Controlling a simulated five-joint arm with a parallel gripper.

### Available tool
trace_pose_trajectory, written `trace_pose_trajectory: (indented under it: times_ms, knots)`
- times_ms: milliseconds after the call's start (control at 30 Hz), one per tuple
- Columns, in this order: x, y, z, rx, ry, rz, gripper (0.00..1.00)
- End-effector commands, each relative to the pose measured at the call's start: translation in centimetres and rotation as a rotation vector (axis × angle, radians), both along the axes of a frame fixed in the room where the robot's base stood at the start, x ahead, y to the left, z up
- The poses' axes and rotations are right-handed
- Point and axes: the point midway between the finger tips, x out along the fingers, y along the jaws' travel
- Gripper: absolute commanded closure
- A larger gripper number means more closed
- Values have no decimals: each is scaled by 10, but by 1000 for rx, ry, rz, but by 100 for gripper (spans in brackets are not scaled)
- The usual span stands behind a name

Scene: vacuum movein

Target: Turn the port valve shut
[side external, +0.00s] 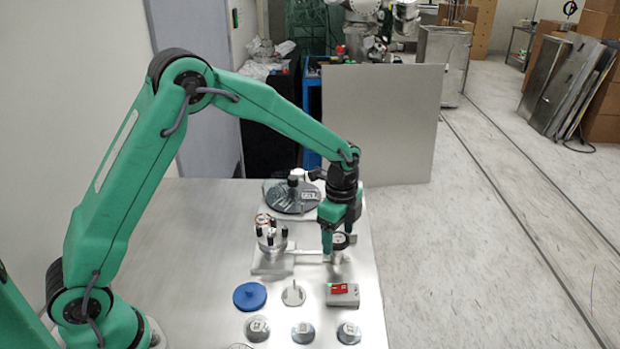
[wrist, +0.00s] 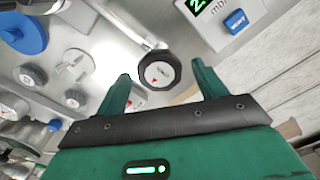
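The port valve appears as a black round knob (wrist: 159,72) with a white face and a small red mark in the wrist view. In the side view the knob (side external: 341,241) sits at the right end of a metal pipe, near the table's right side. My gripper (side external: 338,236) points down over it. In the wrist view my gripper (wrist: 161,71) has its two green fingers spread, one on each side of the knob. Gaps show between fingers and knob in that picture; I cannot tell the remaining height.
A pump-like fitting (side external: 271,241) with black posts stands left of the knob. A dark round plate (side external: 286,199) lies behind. The table's left side is clear.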

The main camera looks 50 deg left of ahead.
Motion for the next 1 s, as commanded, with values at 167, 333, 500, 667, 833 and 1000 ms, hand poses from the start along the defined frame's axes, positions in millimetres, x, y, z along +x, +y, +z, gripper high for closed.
trace_pose_trajectory:
  times_ms: [167,333,500,667,833,1000]
  knots:
    - [0,0,-1,0,1,1,30]
    - [0,0,1,0,0,1,30]
    - [1,0,11,0,-1,1,30]
    - [1,0,30,0,-3,1,30]
    - [0,0,53,0,-3,1,30]
    - [0,0,70,-1,-2,1,30]
